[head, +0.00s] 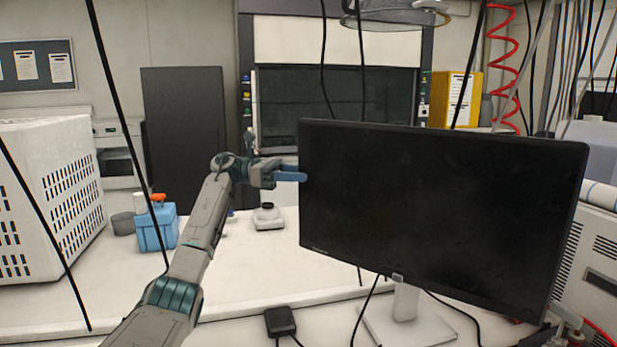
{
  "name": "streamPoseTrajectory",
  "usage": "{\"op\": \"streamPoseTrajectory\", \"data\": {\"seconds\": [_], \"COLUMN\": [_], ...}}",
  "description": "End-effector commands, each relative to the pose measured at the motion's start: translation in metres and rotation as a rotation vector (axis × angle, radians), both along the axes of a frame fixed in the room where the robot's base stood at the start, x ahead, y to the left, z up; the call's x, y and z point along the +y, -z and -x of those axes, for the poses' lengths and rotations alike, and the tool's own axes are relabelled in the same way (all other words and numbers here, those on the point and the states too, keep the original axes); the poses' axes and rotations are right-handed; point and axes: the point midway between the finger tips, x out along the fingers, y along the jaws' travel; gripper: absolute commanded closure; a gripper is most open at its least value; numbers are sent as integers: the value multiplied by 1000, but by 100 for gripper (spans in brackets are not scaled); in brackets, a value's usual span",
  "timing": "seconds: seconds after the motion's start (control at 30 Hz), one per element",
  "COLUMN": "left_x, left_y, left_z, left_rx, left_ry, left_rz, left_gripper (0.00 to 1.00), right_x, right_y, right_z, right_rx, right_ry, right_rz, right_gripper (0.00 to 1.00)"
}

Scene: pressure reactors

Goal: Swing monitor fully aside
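The monitor (440,215) is a wide black screen on a light grey stand (405,318), filling the right half of the head view. Its screen faces me, turned at a slight angle. My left gripper (303,177) is at the monitor's left edge, a little below the top left corner. Its blue fingertip reaches the edge, and I cannot tell whether it touches. The gap between the fingers does not show. My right gripper cannot be made out clearly; a small bit of hardware (560,325) shows at the lower right corner, under the monitor.
A white perforated housing (50,200) stands at the left. A blue box (157,228) and a small white scale-like device (268,217) sit on the bench behind my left arm. Dark cables hang across the view.

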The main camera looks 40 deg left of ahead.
Motion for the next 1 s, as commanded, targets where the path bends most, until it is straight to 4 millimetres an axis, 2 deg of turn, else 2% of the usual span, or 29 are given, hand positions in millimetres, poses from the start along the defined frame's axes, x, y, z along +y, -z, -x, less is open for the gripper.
{"op": "streamPoseTrajectory", "data": {"seconds": [0.03, 0.2, 0.4, 1.0], "left_x": [12, 43, 66, 71], "left_y": [1, -1, -3, -3], "left_z": [5, 20, 30, 33], "left_rx": [-1, -4, -6, -6], "left_ry": [-3, -2, 0, 3], "left_rz": [1, 2, 1, 1], "left_gripper": [51, 51, 51, 51], "right_x": [2, 4, 6, 6], "right_y": [-1, -15, -25, -27], "right_z": [-4, -19, -27, -28], "right_rx": [-2, -6, -6, -5], "right_ry": [0, -3, -4, -4], "right_rz": [-1, -2, -2, -2], "right_gripper": [64, 64, 64, 64]}}
